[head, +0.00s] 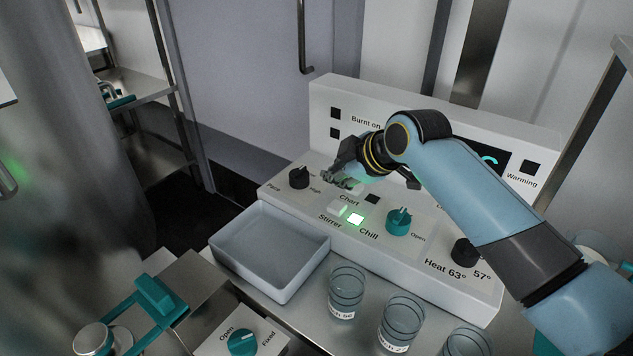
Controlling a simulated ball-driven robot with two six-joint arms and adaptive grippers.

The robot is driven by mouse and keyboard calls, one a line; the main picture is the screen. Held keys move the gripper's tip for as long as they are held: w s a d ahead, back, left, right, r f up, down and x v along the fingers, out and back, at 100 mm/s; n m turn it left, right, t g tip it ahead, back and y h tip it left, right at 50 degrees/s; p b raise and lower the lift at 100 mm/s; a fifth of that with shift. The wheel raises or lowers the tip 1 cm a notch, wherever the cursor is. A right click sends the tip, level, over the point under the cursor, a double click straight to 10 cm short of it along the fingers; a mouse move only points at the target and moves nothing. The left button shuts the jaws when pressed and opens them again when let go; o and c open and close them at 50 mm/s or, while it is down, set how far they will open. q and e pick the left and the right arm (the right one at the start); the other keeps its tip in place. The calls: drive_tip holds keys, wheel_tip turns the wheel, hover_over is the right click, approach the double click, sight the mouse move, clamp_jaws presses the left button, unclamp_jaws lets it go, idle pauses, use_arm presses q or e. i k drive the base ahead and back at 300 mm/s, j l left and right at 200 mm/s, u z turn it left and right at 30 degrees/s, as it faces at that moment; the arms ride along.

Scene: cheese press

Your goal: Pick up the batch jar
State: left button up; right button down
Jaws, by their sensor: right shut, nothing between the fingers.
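Several clear glass jars with dark rings and white labels stand in a row on the steel counter in the head view. One jar (346,290) is nearest the tray, another jar (399,322) is to its right, and a third jar (467,343) is cut off by the bottom edge. The labels are only partly readable, so I cannot tell which is the batch jar. My right gripper (336,181) is shut and empty, over the control panel near the word Chart, behind and above the jars and apart from them. My left gripper is not in view.
An empty grey tray (270,285) stands left of the jars. The white control panel (440,262) with knobs and a lit Chill button (355,219) runs behind them. A box with a teal Open/Fixed knob (243,342) and a teal-handled fitting (155,294) are at lower left.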

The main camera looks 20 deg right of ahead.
sight(347, 281)
drive_tip(key=k+j, duration=0.3)
drive_tip(key=k, duration=0.15)
drive_tip(key=k+j, duration=0.35)
drive_tip(key=k, duration=0.1)
